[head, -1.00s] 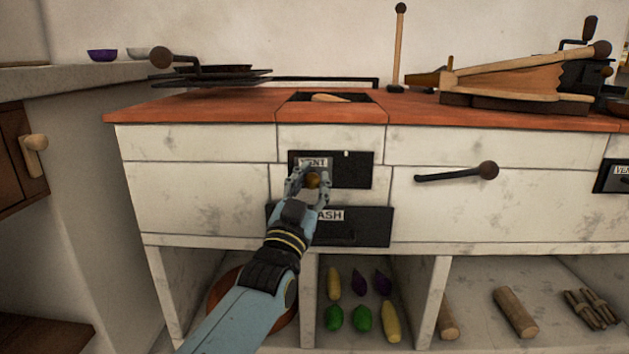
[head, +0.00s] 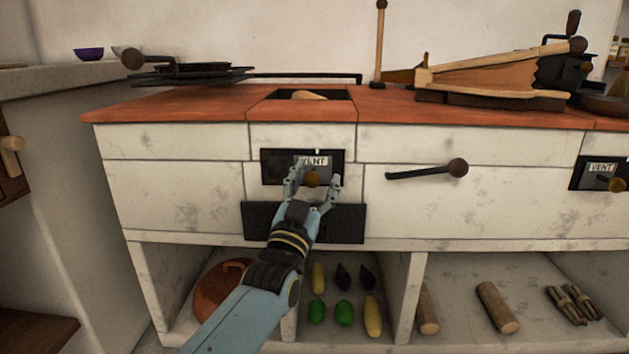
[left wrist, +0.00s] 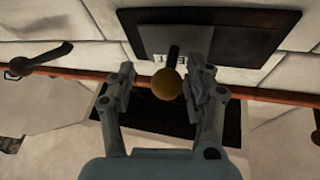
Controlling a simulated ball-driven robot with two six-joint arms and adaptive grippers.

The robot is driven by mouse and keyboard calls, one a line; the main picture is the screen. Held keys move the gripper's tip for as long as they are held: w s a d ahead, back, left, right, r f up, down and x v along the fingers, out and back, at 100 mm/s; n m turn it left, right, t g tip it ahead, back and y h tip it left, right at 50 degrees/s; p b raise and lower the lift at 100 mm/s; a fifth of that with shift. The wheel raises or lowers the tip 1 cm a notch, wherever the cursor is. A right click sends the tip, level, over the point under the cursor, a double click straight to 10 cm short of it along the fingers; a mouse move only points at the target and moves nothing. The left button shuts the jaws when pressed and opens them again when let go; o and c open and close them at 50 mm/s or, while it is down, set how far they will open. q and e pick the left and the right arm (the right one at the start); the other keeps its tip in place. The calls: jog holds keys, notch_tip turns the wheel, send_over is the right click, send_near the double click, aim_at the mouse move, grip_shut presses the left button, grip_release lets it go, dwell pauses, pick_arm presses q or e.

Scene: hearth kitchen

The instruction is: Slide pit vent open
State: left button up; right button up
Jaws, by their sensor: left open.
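The vent is a dark sliding plate with a white VENT label (head: 313,161) and a round brown knob (head: 313,180), set in a black frame (head: 270,168) on the white hearth front. The plate sits toward the right of its frame, with dark space at its left. My left gripper (head: 315,174) is open, its fingers on either side of the knob. In the left wrist view the knob (left wrist: 167,84) is between the open fingers (left wrist: 160,78), nearer the right-hand one; contact is unclear. My forearm and hand partly cover the lower black ash panel (head: 345,225). My right gripper is out of view.
A dark handle (head: 430,171) sticks out right of the vent. Another vent (head: 601,170) with a knob is at the far right. Below are shelves with vegetables (head: 344,312) and logs (head: 497,307). Above is a red countertop (head: 180,106) with pans and bellows (head: 500,72).

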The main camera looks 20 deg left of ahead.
pick_arm(q)
jog(key=shift+r, duration=0.1)
jog(key=v, duration=1.2)
